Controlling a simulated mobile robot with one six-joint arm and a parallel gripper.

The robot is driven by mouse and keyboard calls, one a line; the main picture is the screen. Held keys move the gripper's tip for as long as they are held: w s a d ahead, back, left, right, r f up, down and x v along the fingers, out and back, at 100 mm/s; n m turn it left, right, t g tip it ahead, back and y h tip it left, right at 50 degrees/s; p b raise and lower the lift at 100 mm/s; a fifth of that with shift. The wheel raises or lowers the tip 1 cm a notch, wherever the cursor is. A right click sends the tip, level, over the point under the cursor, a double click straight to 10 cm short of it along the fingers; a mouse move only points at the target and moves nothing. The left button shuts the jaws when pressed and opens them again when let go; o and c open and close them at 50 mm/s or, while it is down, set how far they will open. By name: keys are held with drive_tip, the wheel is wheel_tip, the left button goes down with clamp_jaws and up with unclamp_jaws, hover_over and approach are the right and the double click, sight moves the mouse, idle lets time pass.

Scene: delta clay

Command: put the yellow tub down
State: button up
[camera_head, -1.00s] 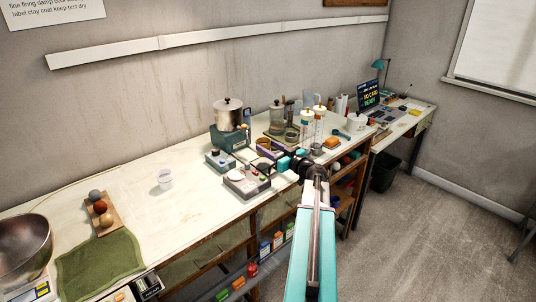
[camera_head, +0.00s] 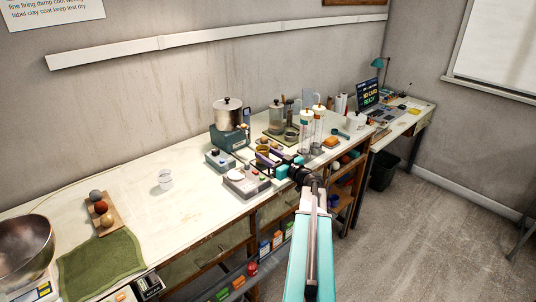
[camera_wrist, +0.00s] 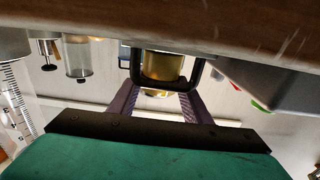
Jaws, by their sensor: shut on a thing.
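The yellow tub (camera_wrist: 162,66) shows in the wrist view as a golden, shiny shape between the dark tips of my gripper (camera_wrist: 163,82). My gripper's purple fingers are shut on it. In the head view my gripper (camera_head: 264,157) is over the workbench, just behind the grey device with the round white top. The tub is small there, and its outline is partly covered by the fingers. I cannot tell whether its base touches the bench.
The grey device (camera_head: 246,183) stands close in front of my gripper. Clear upright cylinders (camera_head: 317,130) stand to the right, and a metal pot (camera_head: 228,114) on a teal base is behind left.

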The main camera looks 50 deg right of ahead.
drive_tip(key=shift+f, duration=0.4)
drive_tip(key=o, duration=1.3)
drive_tip(key=shift+r, duration=0.4)
drive_tip(key=shift+s+r, duration=0.15)
drive_tip(key=shift+r, duration=0.05)
drive_tip(key=s+b, duration=0.1)
drive_tip(key=s, duration=0.3)
drive_tip(key=s+b, duration=0.1)
drive_tip(key=s, duration=0.2)
drive_tip(key=s+a, duration=0.1)
drive_tip(key=s, duration=0.3)
drive_tip(key=shift+s+b, duration=0.35)
drive_tip(key=shift+b, duration=0.05)
